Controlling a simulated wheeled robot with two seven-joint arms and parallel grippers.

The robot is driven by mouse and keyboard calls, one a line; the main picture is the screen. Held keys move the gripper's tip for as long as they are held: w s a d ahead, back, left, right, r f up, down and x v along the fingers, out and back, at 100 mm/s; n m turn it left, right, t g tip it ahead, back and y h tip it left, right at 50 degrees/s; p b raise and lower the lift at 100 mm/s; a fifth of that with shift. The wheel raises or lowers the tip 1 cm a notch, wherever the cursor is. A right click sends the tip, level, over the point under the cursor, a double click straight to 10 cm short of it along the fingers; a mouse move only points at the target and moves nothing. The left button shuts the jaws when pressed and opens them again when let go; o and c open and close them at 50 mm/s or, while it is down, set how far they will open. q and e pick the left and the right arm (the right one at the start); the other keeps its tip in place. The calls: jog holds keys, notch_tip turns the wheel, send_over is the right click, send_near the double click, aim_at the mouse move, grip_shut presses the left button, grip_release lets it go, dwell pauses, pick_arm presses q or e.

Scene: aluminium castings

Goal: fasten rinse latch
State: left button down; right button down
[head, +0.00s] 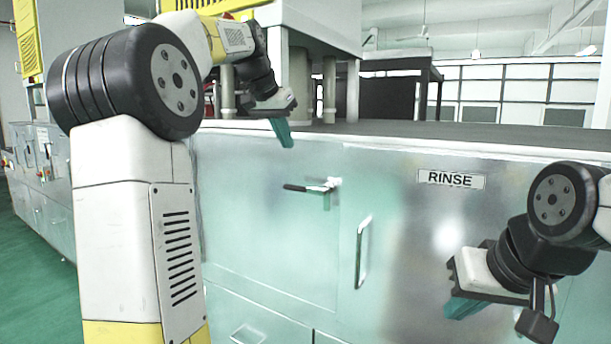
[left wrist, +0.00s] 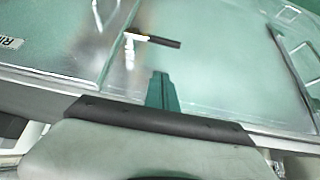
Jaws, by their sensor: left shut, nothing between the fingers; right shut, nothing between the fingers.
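The rinse latch (head: 313,187) is a small lever with a black grip, on the metal front of the machine, left of the RINSE label (head: 450,179). Its lever lies roughly level, with the black grip pointing left in the head view. The latch also shows in the left wrist view (left wrist: 150,40), beyond my fingers. My left gripper (head: 283,133) is shut and empty, with teal fingers pointing down, above and left of the latch and apart from it. My right gripper (head: 463,306) is shut and empty at the lower right, in front of the panel, away from the latch.
A vertical bar handle (head: 363,251) stands out from the panel right of and below the latch. A lower handle (head: 248,333) shows at the bottom. The machine's top edge (head: 400,142) runs just behind my left gripper. The panel around the latch looks clear.

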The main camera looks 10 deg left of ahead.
pick_arm(q)
jog(key=x, duration=0.7)
jog(key=shift+d+f, duration=0.15)
jog(key=shift+f, duration=0.1)
jog(key=shift+s+f, duration=0.15)
jog(key=shift+f, duration=0.8)
jog(key=shift+s+f, duration=0.2)
jog(key=shift+f, duration=0.7)
